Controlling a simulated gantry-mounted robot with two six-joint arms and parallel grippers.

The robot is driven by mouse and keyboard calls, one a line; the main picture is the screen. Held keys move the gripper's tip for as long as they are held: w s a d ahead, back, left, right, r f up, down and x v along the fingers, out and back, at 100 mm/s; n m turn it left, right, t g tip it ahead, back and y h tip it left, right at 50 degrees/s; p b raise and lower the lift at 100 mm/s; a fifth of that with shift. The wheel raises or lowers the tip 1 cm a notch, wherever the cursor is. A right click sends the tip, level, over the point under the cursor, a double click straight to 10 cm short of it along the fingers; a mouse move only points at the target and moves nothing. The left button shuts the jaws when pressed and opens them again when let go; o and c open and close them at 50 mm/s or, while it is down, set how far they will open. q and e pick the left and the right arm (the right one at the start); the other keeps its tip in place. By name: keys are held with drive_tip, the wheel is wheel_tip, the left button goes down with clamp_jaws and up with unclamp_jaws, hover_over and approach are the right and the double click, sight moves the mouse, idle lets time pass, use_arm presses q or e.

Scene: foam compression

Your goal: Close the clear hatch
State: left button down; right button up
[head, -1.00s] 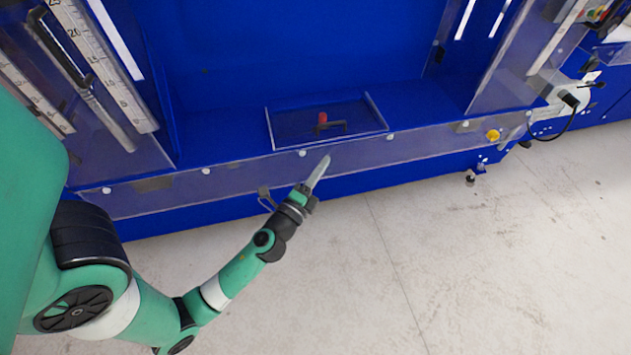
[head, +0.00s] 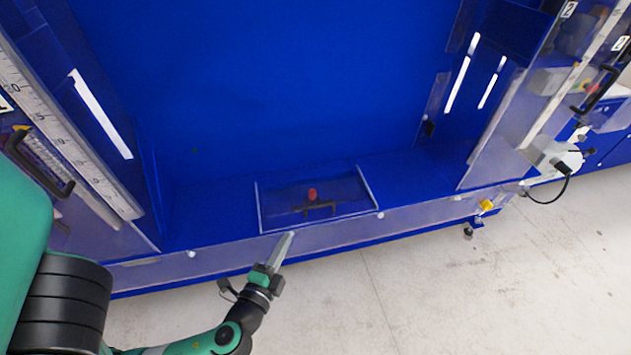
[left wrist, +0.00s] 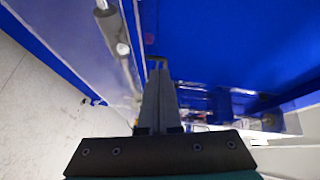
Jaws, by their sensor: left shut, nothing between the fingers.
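The clear hatch (head: 345,190) appears to be the see-through panel with pale edges at the front middle of the blue machine. A black handle (head: 320,207) and a red knob (head: 312,194) show on or through it. I cannot tell how far the hatch is open. My left gripper (head: 288,238) is shut and empty, its tips close to the hatch's front edge in the head view. In the left wrist view the shut fingers (left wrist: 158,72) point toward a small dark bracket-like part (left wrist: 156,59); contact is unclear. My right gripper is not in view.
A clear front strip (head: 420,212) runs along the blue machine's lower edge. Tall clear doors with scales and black handles (head: 40,165) stand at both sides. A yellow knob (head: 486,206) is at the right. The pale floor (head: 450,290) in front is free.

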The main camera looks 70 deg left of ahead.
sight(314, 217)
use_arm(q)
drive_tip(key=w+d+r+m+t+h+p, duration=0.1)
drive_tip(key=d+r+m+t+h+p, duration=0.15)
drive_tip(key=d, duration=0.25)
drive_tip(key=shift+m, duration=0.25)
drive_tip(key=shift+s+a+f+b+x, duration=0.1)
drive_tip(key=shift+s+a+b+x, duration=0.25)
drive_tip(key=shift+x, duration=1.8)
drive_tip(key=shift+s+a+f+b+x, duration=0.1)
drive_tip(key=shift+s+a+b+x, duration=0.35)
drive_tip(key=shift+x, duration=1.7)
drive_tip(key=shift+a+b+x, duration=0.2)
drive_tip(key=shift+b+x, duration=0.4)
drive_tip(key=shift+x, duration=1.55)
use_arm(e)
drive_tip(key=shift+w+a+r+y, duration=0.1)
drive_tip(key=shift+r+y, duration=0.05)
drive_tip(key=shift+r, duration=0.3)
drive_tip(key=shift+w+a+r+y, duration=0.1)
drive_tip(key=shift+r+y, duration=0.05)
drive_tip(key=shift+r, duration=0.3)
